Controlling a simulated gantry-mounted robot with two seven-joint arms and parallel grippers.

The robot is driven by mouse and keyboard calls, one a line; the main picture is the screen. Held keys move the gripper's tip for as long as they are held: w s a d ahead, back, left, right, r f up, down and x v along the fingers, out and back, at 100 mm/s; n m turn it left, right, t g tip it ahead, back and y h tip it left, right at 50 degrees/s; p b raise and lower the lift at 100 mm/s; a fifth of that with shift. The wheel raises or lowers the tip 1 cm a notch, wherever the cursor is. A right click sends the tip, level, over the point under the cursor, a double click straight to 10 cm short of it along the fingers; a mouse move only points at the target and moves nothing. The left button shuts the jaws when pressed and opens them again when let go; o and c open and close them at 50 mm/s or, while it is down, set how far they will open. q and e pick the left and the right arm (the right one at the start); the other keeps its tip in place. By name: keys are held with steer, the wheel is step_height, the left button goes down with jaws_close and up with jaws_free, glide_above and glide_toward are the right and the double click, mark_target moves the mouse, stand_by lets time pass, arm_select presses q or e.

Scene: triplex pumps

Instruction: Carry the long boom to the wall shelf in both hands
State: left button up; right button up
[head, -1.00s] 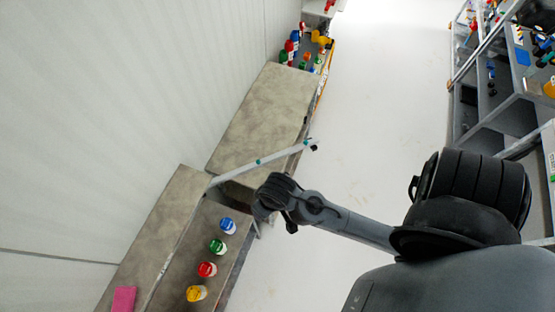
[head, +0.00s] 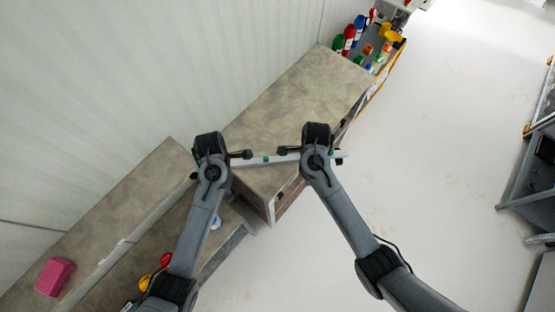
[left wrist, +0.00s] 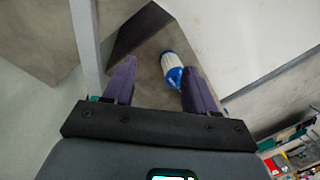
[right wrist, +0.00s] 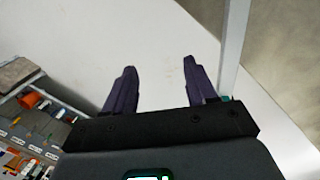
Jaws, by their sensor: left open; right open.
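The long boom (head: 252,161), a thin pale pole with teal bands, spans the corner of the nearer stone-topped counter in the head view. My left gripper (head: 240,155) is at its left part and my right gripper (head: 288,151) at its right part; both hide some of it. In the left wrist view the boom (left wrist: 84,42) runs left of my open left fingers (left wrist: 157,65). In the right wrist view the boom (right wrist: 236,45) runs right of my open right fingers (right wrist: 160,65). Both sets of fingers are empty. I cannot tell which surface is the wall shelf.
A stone-topped counter (head: 300,95) stands along the wall, with coloured bottles (head: 350,36) beyond it. Another ledge (head: 110,215) holds a pink block (head: 54,277). A blue-and-white bottle (left wrist: 172,68) stands below my left gripper. Open pale floor (head: 430,170) lies right.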

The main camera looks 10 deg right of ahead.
arm_select(q)
step_height(320, 180, up, 2)
steer(key=r+t+b, duration=0.1)
steer(key=t+b, duration=0.1)
steer(key=b, duration=0.3)
glide_above(234, 163)
arm_select(e)
step_height(234, 163, up, 3)
steer(key=t, duration=0.2)
glide_above(296, 157)
arm_select(q)
steer(key=shift+r, duration=0.1)
arm_select(e)
steer(key=shift+r, duration=0.15)
arm_select(q)
steer(key=shift+f, duration=5.45)
arm_select(e)
steer(key=shift+f, duration=5.45)
arm_select(q)
jaws_close()
arm_select(e)
jaws_close()
arm_select(q)
steer(key=shift+r, duration=0.1)
arm_select(e)
steer(key=shift+r, duration=0.1)
